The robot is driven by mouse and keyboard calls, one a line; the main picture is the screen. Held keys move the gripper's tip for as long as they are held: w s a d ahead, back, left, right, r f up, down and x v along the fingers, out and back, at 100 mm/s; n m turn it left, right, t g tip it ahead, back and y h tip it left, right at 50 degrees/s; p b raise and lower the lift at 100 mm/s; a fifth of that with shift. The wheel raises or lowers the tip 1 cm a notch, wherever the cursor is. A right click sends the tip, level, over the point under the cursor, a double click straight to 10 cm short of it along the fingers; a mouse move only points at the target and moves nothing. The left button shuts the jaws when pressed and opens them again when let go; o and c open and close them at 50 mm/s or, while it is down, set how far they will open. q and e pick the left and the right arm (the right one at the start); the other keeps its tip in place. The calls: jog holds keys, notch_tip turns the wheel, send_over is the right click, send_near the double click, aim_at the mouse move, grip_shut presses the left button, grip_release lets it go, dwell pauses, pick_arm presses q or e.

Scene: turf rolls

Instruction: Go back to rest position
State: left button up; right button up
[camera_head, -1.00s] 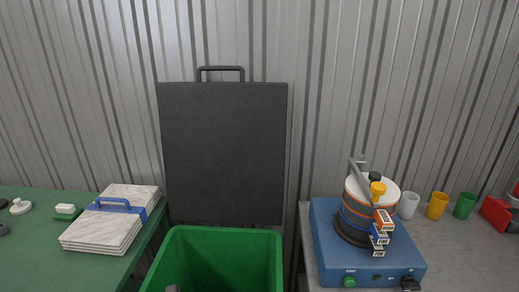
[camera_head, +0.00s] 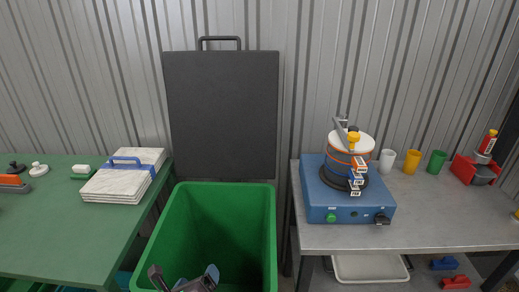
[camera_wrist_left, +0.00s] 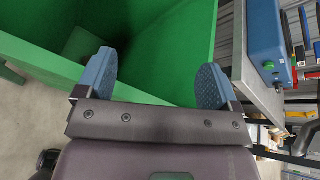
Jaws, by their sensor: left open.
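My left gripper (camera_head: 184,277) shows at the bottom of the head view, in front of the green bin (camera_head: 271,215). In the left wrist view its two blue-padded fingers (camera_wrist_left: 155,80) are spread wide apart with nothing between them. The green bin (camera_wrist_left: 160,28) lies just beyond the fingertips there, and its inside looks empty where I can see it. My right gripper is in neither view.
A green table (camera_head: 60,235) at left holds stacked white sheets with a blue-handled strap (camera_head: 120,180). A grey table (camera_head: 430,225) at right holds a blue machine (camera_head: 320,200), cups (camera_head: 412,160) and a red holder (camera_head: 465,170). A black panel (camera_head: 222,115) stands behind the bin.

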pick_arm(q)
jog(key=n, duration=0.1)
jog(key=r+n, duration=0.1)
jog(key=n, duration=0.1)
jog(key=n+h, duration=0.1)
jog(key=shift+w+d+r, duration=0.1)
jog(key=shift+d+r, duration=0.15)
jog(key=shift+d, duration=0.05)
jog(key=n, duration=0.2)
jog(key=shift+w+r+n, duration=0.1)
jog(key=shift+r+n, duration=0.05)
jog(key=shift+n, duration=0.25)
jog(key=shift+r+n+h, duration=0.1)
jog(key=shift+n+h, duration=0.2)
jog(key=shift+n, duration=0.9)
jog(key=s+a+f+n+g+y, duration=0.1)
jog(key=s+a+f+n, duration=0.3)
jog(key=s+a+n, duration=0.2)
jog(key=s+a+f+n+y, duration=0.2)
jog(key=s+a+n, duration=0.4)
jog(key=s+n, duration=0.5)
jog(key=f+n, duration=0.1)
jog(key=n, duration=0.2)
jog(key=shift+a+f+g, duration=0.35)
jog(key=shift+f+g, duration=0.05)
jog(key=shift+s, duration=0.1)
